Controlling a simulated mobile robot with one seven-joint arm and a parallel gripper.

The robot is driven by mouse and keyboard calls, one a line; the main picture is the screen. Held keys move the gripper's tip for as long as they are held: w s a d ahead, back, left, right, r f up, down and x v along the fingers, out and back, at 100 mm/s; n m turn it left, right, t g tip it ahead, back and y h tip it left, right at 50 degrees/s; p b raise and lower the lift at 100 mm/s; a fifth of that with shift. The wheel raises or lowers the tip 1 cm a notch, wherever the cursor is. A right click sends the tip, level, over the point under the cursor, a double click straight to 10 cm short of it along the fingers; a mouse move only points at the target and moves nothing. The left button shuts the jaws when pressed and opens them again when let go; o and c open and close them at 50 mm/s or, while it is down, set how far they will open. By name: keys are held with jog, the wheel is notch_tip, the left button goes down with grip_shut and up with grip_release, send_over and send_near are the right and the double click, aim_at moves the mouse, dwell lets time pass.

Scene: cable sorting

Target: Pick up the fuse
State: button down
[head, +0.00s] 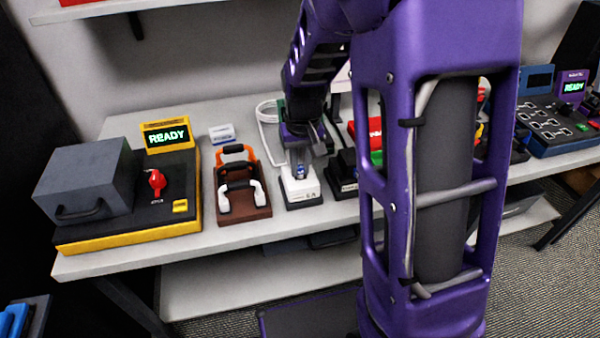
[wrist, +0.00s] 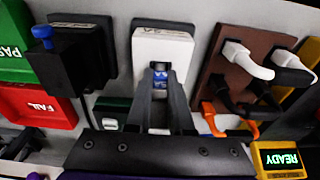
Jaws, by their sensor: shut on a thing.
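The blue fuse (wrist: 160,82) is between the fingertips of my gripper (wrist: 159,72) in the wrist view. The gripper is shut on it. In the head view the blue fuse (head: 299,172) shows just under my gripper (head: 300,160), at the white holder block (head: 303,197) marked 5A. The white block also shows in the wrist view (wrist: 178,48), behind the fingers. The fingers hide part of the fuse, and I cannot tell whether its lower end is still seated in the block.
A brown rack (head: 224,205) with white, black and orange-handled leads stands left of the block. A yellow and black tester (head: 185,222) is further left. A black holder (wrist: 88,62) with a blue-topped piece, a red FAIL bin (wrist: 38,107) and a green PASS bin (wrist: 14,60) are on the other side.

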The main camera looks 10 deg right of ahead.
aim_at(300, 167)
notch_tip(300, 167, up, 13)
jog(key=p, duration=0.3)
jog(key=shift+p, duration=0.4)
dwell(0.3)
jog(key=shift+w, duration=0.1)
